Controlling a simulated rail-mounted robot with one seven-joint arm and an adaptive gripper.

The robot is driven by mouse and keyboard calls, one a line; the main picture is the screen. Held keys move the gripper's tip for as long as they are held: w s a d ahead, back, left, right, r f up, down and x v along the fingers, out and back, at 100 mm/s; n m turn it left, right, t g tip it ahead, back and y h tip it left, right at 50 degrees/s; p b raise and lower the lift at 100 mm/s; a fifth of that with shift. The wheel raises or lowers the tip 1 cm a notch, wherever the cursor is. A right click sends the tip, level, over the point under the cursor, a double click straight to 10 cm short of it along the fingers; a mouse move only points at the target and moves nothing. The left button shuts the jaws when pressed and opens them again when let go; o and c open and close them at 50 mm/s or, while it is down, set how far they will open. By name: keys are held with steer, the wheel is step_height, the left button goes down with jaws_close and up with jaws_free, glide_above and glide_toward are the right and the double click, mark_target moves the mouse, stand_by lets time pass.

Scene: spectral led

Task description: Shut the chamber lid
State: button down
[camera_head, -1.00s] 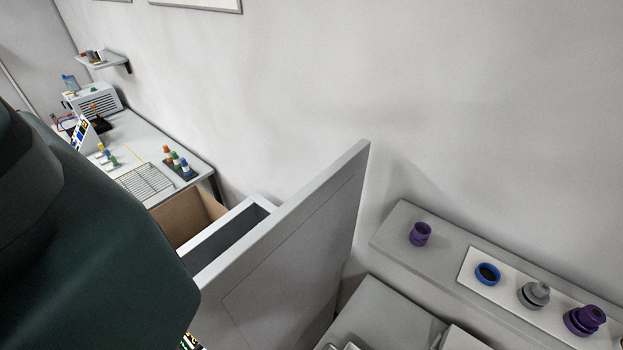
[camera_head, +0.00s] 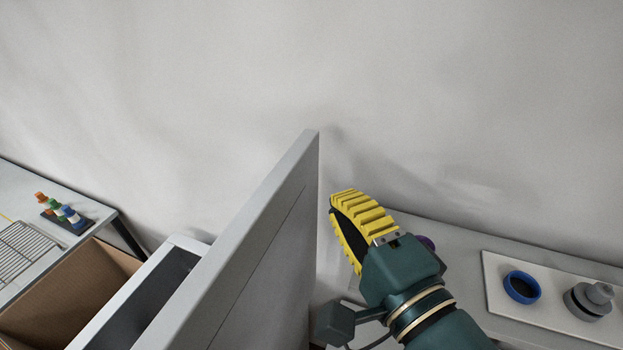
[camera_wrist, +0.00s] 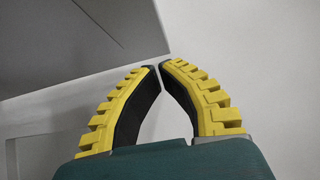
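The chamber lid (camera_head: 275,265) is a large grey panel standing upright, open, in the middle of the head view. Left of it is the grey chamber box (camera_head: 188,242), with a dark opening partly hidden behind the lid. My gripper (camera_head: 338,205) is just right of the lid's far end, its yellow ribbed fingers pointing up and left. In the wrist view the fingertips (camera_wrist: 160,66) meet with almost no gap and nothing between them. A grey panel, seemingly the lid (camera_wrist: 75,45), fills the upper left there. I cannot tell whether the fingers touch it.
A brown open box (camera_head: 85,290) and a bench with a wire rack (camera_head: 22,250) and coloured vials (camera_head: 65,215) lie at left. On the right, a grey ledge holds a white strip with a blue ring (camera_head: 521,287) and a grey knob (camera_head: 590,300). A wall stands behind.

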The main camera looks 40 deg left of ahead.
mark_target(295, 171)
steer(key=a+p, duration=0.1)
steer(key=a, duration=0.5)
steer(key=shift+w, duration=0.15)
steer(key=shift+a, duration=0.3)
